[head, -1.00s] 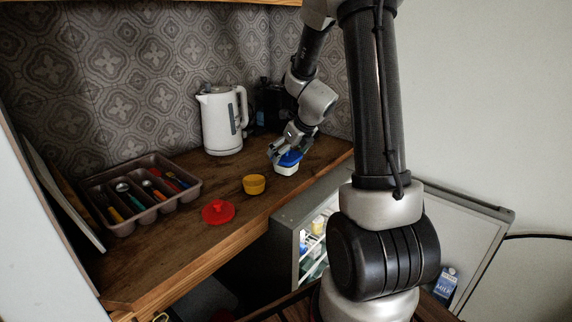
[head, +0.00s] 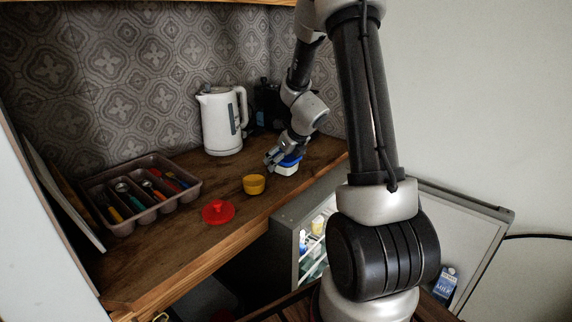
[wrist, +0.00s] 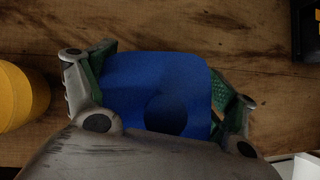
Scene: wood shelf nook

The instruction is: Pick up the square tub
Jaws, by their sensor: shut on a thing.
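The square tub (head: 286,171) is white with a blue lid (head: 291,160). It is at the right part of the wooden counter, near the front edge, in the head view. My gripper (head: 278,163) is at the tub from above, shut on it. In the wrist view the blue lid (wrist: 158,88) fills the space between the two fingers of my gripper (wrist: 160,95), one on each side. The tub's white body is hidden below the lid there. I cannot tell whether the tub touches the counter or is slightly above it.
A yellow cup (head: 254,184) stands close to the left of the tub. A red lid (head: 218,212) lies further left. A white kettle (head: 221,121) and a dark appliance (head: 268,106) stand behind. A cutlery tray (head: 148,208) is at left. An open fridge (head: 290,236) is below right.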

